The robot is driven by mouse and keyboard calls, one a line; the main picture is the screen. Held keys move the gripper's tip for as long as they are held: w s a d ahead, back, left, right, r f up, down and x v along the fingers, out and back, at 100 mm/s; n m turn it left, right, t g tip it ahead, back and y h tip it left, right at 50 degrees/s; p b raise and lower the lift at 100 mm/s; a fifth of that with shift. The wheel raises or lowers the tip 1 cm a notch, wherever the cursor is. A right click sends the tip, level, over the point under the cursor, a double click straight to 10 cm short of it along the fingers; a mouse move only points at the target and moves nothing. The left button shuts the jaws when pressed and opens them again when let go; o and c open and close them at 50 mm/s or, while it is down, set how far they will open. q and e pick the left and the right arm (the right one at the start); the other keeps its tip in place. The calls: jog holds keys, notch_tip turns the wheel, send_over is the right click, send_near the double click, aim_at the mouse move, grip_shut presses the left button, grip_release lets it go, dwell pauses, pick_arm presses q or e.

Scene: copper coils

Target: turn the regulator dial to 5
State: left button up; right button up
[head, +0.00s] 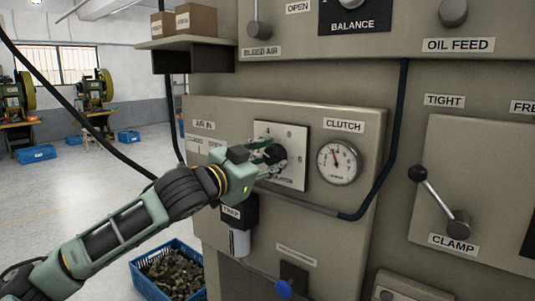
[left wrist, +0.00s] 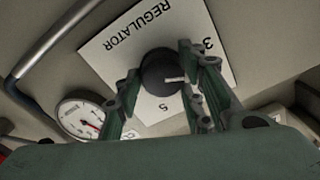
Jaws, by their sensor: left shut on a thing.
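The regulator dial is a round black knob (head: 278,158) on a white square plate (head: 292,177) with printed numbers. In the left wrist view the knob (left wrist: 160,72) sits between my fingers, and its white mark points right, between the printed 3 and 5; a finger hides the scale there. The plate (left wrist: 118,48) reads REGULATOR, upside down in this view. My left gripper (head: 267,154) reaches the dial from the left and is shut on it; it also shows in the left wrist view (left wrist: 160,85). My right gripper is not in view.
A round gauge (head: 339,161) sits just right of the plate. A pipe (head: 300,201) runs below it. The trap (head: 239,225) hangs below my left wrist. The clamp lever (head: 438,200) is farther right. A blue crate (head: 150,284) stands on the floor.

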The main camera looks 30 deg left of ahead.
pick_arm(q)
jog(key=m+p, duration=0.1)
jog(key=m, duration=0.1)
jog(key=m+p, duration=0.1)
jog(key=m, duration=0.1)
jog(key=shift+f+m, duration=0.2)
jog(key=shift+m, duration=0.2)
jog(key=m+p, duration=0.2)
jog(key=m, duration=0.2)
jog(key=shift+f+m+p, duration=0.1)
jog(key=shift+m+p, duration=0.2)
jog(key=shift+p, duration=0.1)
jog(key=m+p, duration=0.3)
jog(key=m, duration=0.2)
jog(key=shift+a, duration=0.1)
jog(key=shift+a+f+m+p, duration=0.1)
jog(key=shift+m+p, duration=0.85)
jog(key=shift+m, duration=1.15)
jog(key=o, duration=1)
jog(key=shift+a+f, duration=0.1)
jog(key=shift+o, duration=0.4)
jog(key=shift+w, duration=0.2)
